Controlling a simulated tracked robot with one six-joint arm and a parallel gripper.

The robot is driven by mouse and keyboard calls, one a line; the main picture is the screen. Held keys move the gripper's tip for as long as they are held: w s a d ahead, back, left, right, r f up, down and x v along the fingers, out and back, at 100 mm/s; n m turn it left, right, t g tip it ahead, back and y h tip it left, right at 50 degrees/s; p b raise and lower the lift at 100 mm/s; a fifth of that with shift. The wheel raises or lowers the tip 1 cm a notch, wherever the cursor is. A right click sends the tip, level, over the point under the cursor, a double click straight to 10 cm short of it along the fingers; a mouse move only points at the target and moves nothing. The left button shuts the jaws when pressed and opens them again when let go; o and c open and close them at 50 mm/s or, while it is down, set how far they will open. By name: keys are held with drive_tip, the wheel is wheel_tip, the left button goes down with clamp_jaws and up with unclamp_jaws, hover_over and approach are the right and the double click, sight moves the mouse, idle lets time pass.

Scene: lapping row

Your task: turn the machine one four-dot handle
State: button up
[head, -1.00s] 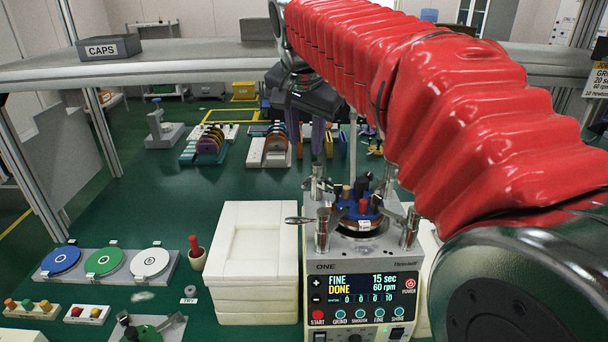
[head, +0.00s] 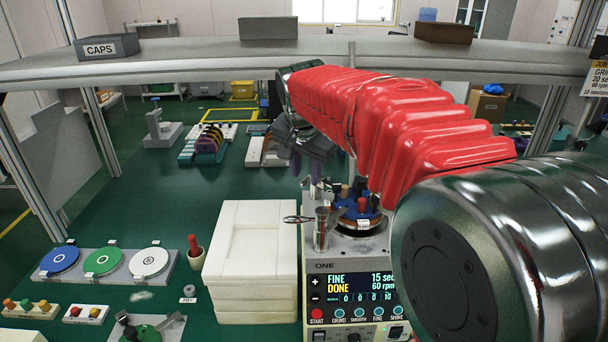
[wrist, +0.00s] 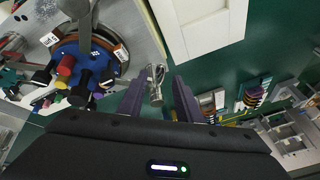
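Machine one (head: 335,266) stands at the front, its screen reading FINE DONE, 15 sec, 60 rpm. On its top is a round blue holder (head: 357,205) with several coloured knobs, among them a red one (head: 362,207); it also shows at left in the wrist view (wrist: 84,44). I cannot make out dots on any handle. A steel lever-topped post (head: 321,228) stands at the machine's front left. My gripper (wrist: 159,82) is open and empty, behind the machine's top in the head view. Another metal handle (wrist: 156,92) shows between its fingers, not gripped; I cannot tell how far beyond them.
A white block stack (head: 250,270) stands close left of the machine. Blue, green and white discs (head: 103,261) lie on a rack further left, beside a red-handled tool in a cup (head: 195,252). A shelf (head: 180,64) crosses above. My arm hides the machine's right side.

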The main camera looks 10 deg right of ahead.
drive_tip(key=shift+w+d+f, duration=0.1)
drive_tip(key=shift+w+f, duration=0.2)
drive_tip(key=shift+f, duration=0.35)
drive_tip(key=shift+c, duration=0.4)
clamp_jaws()
drive_tip(key=shift+a, duration=0.25)
drive_tip(key=shift+d, duration=0.25)
